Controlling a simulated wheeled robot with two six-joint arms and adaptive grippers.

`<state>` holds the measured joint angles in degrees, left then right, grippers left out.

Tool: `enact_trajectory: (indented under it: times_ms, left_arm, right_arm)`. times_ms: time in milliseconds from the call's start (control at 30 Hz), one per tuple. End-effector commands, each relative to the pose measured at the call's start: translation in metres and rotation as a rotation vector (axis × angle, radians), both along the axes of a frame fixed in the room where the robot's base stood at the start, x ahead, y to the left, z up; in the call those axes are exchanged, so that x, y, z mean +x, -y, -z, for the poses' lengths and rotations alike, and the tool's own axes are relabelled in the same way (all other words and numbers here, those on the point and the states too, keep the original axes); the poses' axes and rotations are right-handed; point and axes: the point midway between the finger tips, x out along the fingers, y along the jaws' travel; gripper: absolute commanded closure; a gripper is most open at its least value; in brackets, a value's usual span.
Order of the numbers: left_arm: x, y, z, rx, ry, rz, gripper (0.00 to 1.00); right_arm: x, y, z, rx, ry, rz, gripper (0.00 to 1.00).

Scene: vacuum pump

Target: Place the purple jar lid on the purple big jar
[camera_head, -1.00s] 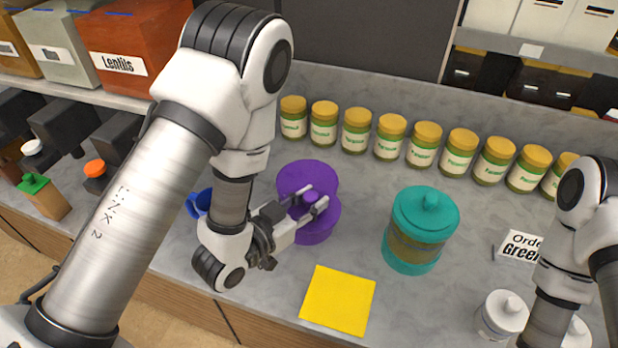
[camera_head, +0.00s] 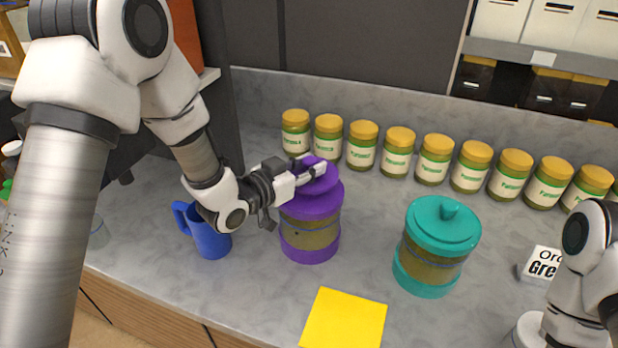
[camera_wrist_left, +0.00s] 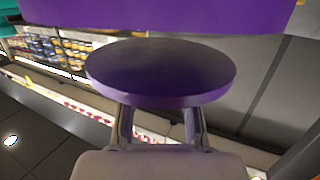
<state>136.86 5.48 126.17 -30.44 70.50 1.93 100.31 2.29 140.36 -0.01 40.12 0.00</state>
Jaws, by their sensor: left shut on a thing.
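The purple big jar (camera_head: 310,238) stands upright on the grey counter, with purple bands and a brownish middle. The purple jar lid (camera_head: 318,183) is over its top; I cannot tell whether it touches the rim. My left gripper (camera_head: 312,167) reaches in from the left and is shut on the lid's knob. In the left wrist view, a purple disc, which looks like the knob (camera_wrist_left: 160,72), is at the fingertips, with a wider purple band beyond it. My right arm shows at the right edge, but its gripper is not in view.
A blue mug (camera_head: 208,238) stands left of the jar. A teal lidded jar (camera_head: 436,245) stands to the right, with a yellow sheet (camera_head: 343,320) in front between the jars. A row of yellow-capped jars (camera_head: 437,160) lines the back. A sign (camera_head: 541,264) stands at the right.

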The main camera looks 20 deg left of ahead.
Motion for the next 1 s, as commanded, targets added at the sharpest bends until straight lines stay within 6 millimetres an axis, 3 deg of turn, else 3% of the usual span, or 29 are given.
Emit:
enact_trajectory:
  times_ms: [33, 133, 467, 500, 533, 867, 1000]
  left_arm:
    - [0.000, 0.000, 0.015, 0.000, -0.003, 0.001, 1.00]
    - [-0.001, 0.000, 0.033, 0.001, -0.002, 0.001, 1.00]
    - [-0.001, 0.000, 0.035, 0.000, -0.001, 0.000, 1.00]
    - [-0.001, 0.000, 0.034, 0.000, -0.001, 0.000, 0.56]
    - [-0.001, 0.000, 0.033, 0.000, -0.001, 0.000, 0.46]
    - [-0.001, 0.001, 0.031, 0.000, -0.001, 0.000, 0.45]
    - [-0.014, -0.008, 0.032, -0.003, -0.002, -0.004, 0.45]
  right_arm:
    - [0.000, 0.000, 0.012, 0.000, -0.001, 0.000, 0.45]
    - [-0.001, 0.000, 0.025, 0.000, -0.002, 0.000, 0.45]
    - [0.000, 0.000, 0.025, 0.000, -0.001, 0.000, 0.45]
    - [0.000, 0.000, 0.023, 0.000, -0.001, 0.000, 0.45]
    - [0.000, 0.000, 0.023, 0.000, -0.001, 0.000, 0.45]
    - [-0.001, 0.000, 0.021, 0.000, -0.001, 0.000, 0.45]
    - [0.000, 0.000, 0.028, 0.000, -0.001, 0.000, 0.45]
